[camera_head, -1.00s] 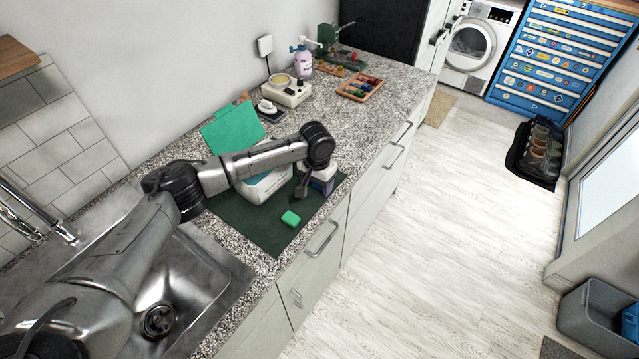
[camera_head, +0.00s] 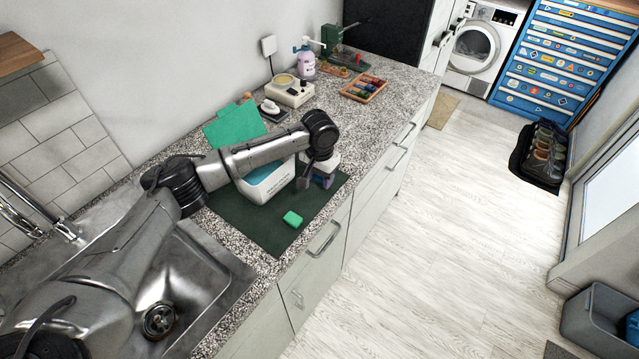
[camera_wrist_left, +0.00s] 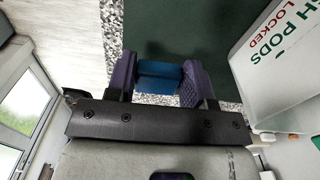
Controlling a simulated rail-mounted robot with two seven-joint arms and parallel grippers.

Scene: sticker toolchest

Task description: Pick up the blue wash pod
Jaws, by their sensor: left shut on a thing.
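The blue wash pod (camera_wrist_left: 160,75) sits between the two purple fingers of my left gripper (camera_wrist_left: 160,82) in the left wrist view. The fingers are shut on it, one on each side. In the head view my left gripper (camera_head: 321,180) is over the right part of the dark green mat (camera_head: 262,228), right of the wash pod tub, and the pod cannot be made out there. The white tub (camera_head: 268,184) has its green lid (camera_head: 235,125) raised. It also shows at the right of the left wrist view (camera_wrist_left: 285,65). My right gripper is not in view.
A green block (camera_head: 292,218) lies on the mat near the counter's front edge. The sink (camera_head: 195,290) is at the left. A white device (camera_head: 288,93), a spray bottle (camera_head: 304,62) and a wooden tray (camera_head: 363,89) stand farther along the counter.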

